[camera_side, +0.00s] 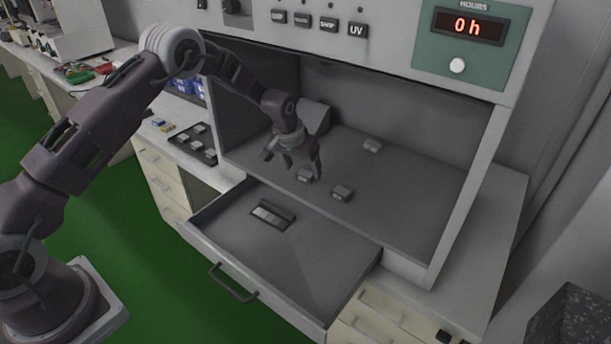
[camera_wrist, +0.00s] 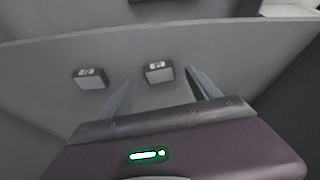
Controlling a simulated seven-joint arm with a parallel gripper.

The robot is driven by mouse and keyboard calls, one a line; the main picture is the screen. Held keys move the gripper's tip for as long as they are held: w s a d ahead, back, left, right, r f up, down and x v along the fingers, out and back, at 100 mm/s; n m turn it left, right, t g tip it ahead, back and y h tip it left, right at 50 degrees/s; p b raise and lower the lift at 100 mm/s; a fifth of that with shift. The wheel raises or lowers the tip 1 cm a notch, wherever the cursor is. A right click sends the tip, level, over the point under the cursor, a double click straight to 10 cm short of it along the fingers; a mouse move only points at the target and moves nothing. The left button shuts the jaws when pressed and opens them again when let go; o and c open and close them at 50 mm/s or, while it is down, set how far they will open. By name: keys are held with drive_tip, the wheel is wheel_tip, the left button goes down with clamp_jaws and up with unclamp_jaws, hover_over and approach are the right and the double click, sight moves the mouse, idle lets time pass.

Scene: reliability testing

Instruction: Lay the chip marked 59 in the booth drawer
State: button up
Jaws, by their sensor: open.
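My gripper (camera_side: 292,160) is open and empty inside the booth, a little above its floor. Three small grey chips lie on the booth floor: one just below my gripper (camera_side: 305,175), one to its right nearer the front edge (camera_side: 342,192), one farther back (camera_side: 373,145). In the wrist view, one chip (camera_wrist: 159,72) shows between the fingers and another chip (camera_wrist: 90,78) lies to the left. Their markings are too small to read, so I cannot tell which is 59. The booth drawer (camera_side: 318,262) is pulled open below the booth and has a small slotted holder (camera_side: 272,214) in it.
A dark tray (camera_side: 207,155) with several light pieces sits on the bench left of the booth. The booth's side walls and top panel frame the space around my arm. Much of the drawer floor is bare. The display (camera_side: 467,27) reads 0h.

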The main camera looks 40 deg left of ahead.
drive_tip(key=shift+x, duration=1.1)
clamp_jaws()
drive_tip(key=shift+s+r, duration=0.15)
drive_tip(key=shift+r, duration=0.8)
drive_tip(key=shift+s+r, duration=0.1)
drive_tip(key=shift+r, duration=0.8)
drive_tip(key=s+d, duration=0.3)
drive_tip(key=s, duration=1.4)
drive_tip(key=d+m+g+h, duration=0.1)
drive_tip(key=d+m+h, duration=0.3)
drive_tip(key=d+m, duration=0.75)
drive_tip(key=shift+n, duration=0.25)
drive_tip(key=f, duration=0.6)
drive_tip(key=s+f, duration=0.1)
drive_tip(key=f, duration=0.3)
drive_tip(key=shift+d+f, duration=0.15)
drive_tip(key=shift+d, duration=0.05)
